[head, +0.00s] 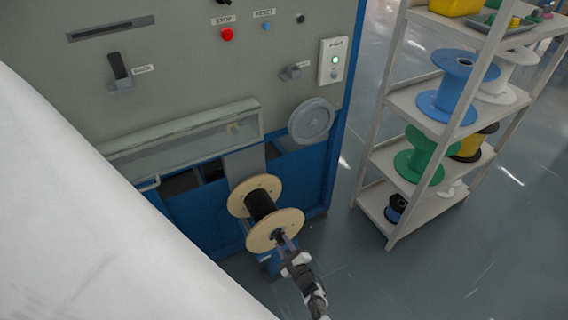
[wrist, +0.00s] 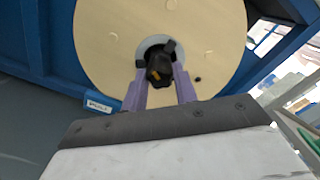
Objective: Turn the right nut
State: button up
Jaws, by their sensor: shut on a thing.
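The right nut (wrist: 158,66) is a black knob with lobes at the centre of a wooden spool flange. It shows in the wrist view, with a small yellow mark on it. The spool (head: 262,205) has two wooden flanges and a black core, and is mounted at the front of the machine. My gripper (head: 284,246) is at the near, right-hand flange in the head view. In the wrist view my gripper (wrist: 159,88) has its two purple fingers on either side of the nut, shut on it. The fingers partly hide the nut's lower side.
The grey and blue machine (head: 190,65) stands behind the spool. A shelf rack (head: 410,100) with blue, green and yellow spools stands at the right. Open floor (head: 345,270) lies between the rack and the machine. A large white surface blocks the head view's lower left.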

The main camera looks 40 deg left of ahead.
dwell(0.3)
jog(key=o, duration=1)
jog(key=shift+c, duration=0.2)
jog(key=shift+d, duration=0.1)
jog(key=p+v, duration=0.5)
jog(key=v, duration=0.8)
jog(key=shift+s+d, duration=0.2)
jog(key=shift+d, duration=0.15)
